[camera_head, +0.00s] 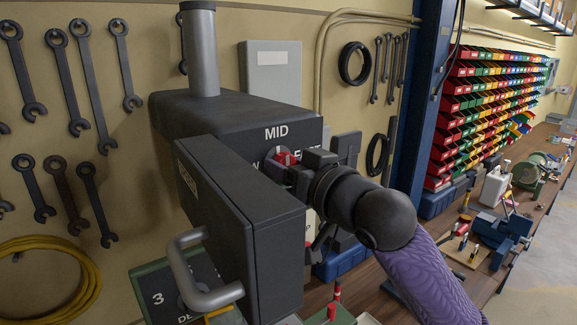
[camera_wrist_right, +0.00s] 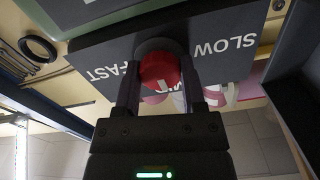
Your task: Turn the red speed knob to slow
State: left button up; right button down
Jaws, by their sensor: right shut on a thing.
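The red speed knob (camera_head: 285,157) sits on the front of a dark machine head, below the word MID, in the head view. In the right wrist view the red knob (camera_wrist_right: 160,70) is between the two fingers of my right gripper (camera_wrist_right: 159,85), which is shut on it. A pale mark shows on the knob's lower part there. FAST is printed left of the knob and SLOW right of it in that view. In the head view my right gripper (camera_head: 292,168) reaches the knob from the right and partly hides it and the lettering. My left gripper is not in view.
A dark box-shaped cover (camera_head: 240,215) with a grey handle (camera_head: 195,275) stands close left of my right gripper. A grey column (camera_head: 201,55) rises above the machine head. A workbench with a blue vise (camera_head: 497,238) and coloured bins (camera_head: 480,110) lie to the right.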

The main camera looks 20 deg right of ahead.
jog(key=n, duration=1.1)
jog(key=shift+r, duration=0.1)
jog(key=shift+n, duration=0.3)
dwell(0.4)
jog(key=shift+c, duration=0.9)
grip_release()
jog(key=b+v, duration=0.5)
jog(key=v, duration=0.5)
